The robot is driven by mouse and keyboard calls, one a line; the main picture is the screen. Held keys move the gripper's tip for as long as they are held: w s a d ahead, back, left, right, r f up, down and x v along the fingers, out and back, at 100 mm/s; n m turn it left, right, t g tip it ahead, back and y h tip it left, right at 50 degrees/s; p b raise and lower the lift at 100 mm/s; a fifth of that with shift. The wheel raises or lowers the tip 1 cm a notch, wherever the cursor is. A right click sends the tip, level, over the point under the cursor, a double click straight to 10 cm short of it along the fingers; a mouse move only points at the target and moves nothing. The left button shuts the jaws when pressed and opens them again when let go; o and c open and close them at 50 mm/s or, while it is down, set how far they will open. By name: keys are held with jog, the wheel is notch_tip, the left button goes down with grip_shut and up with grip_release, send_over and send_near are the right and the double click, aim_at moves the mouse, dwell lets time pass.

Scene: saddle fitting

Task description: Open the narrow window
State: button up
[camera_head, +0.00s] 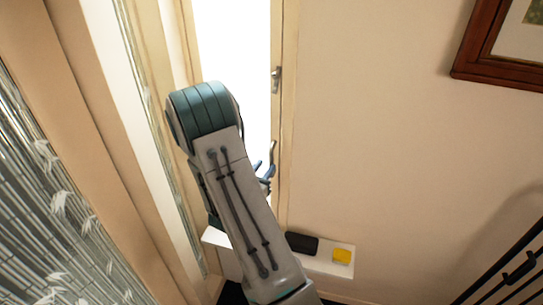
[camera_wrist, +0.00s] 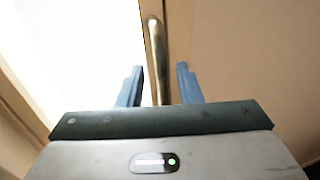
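The narrow window (camera_head: 232,45) is a tall, bright white pane in a cream frame, left of centre in the head view. It fills the upper left of the wrist view (camera_wrist: 75,60). A metal handle (camera_wrist: 156,55) runs up and down on its frame. In the wrist view my gripper (camera_wrist: 160,67) is open, with one blue finger on each side of the handle's lower part. I cannot tell whether either finger touches it. In the head view my arm partly hides the gripper (camera_head: 266,172) beside the lower handle (camera_head: 272,152). The window looks shut.
A second handle (camera_head: 276,80) sits higher on the same frame. A white shelf (camera_head: 325,264) below holds a black item (camera_head: 302,243) and a yellow block (camera_head: 342,256). A framed picture (camera_head: 500,50) hangs at right. A bamboo-patterned panel (camera_head: 45,210) stands at left.

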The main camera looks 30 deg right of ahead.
aim_at(270, 161)
jog(key=p+x, duration=0.1)
jog(key=x, duration=0.4)
jog(key=shift+w+d, duration=0.1)
jog(key=shift+d, duration=0.05)
grip_shut()
